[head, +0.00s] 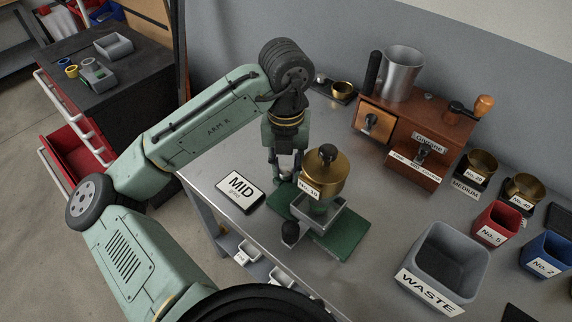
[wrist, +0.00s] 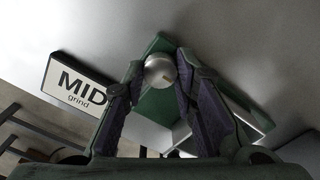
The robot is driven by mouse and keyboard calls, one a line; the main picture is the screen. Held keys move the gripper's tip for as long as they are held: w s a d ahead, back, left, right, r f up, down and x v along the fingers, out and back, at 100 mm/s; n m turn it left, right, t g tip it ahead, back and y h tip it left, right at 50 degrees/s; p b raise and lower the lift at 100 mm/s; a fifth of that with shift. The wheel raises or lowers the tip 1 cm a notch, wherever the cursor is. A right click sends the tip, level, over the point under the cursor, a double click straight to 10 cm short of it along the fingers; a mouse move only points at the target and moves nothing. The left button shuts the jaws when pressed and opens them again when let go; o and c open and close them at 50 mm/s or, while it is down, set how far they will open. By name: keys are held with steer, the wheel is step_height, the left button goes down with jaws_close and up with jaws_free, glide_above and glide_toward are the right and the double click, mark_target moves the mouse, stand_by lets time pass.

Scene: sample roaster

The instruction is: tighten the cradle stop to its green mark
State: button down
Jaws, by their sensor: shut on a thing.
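My gripper (head: 286,178) points down at the back left corner of the green cradle base (head: 340,243). In the wrist view my gripper's fingers (wrist: 160,68) are shut on a round silver knob (wrist: 157,72), which I take to be the cradle stop. The knob sits over the green base (wrist: 156,103) and has a small yellowish mark on its face. I cannot make out a green mark. In the head view my fingers hide the knob. A brass pot (head: 325,176) with a black top knob and a number label stands on the cradle, close to the right of my gripper.
A MID grind card (head: 240,190) lies left of the cradle. A black ball knob (head: 290,233) stands at its front. A grey WASTE bin (head: 446,265), red cup (head: 496,225) and blue cup (head: 546,255) stand to the right. A wooden grinder (head: 415,135) is behind.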

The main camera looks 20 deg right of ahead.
mark_target(286, 170)
stand_by(0.3)
steer(key=c, duration=1.3)
jaws_free()
step_height(286, 170, up, 12)
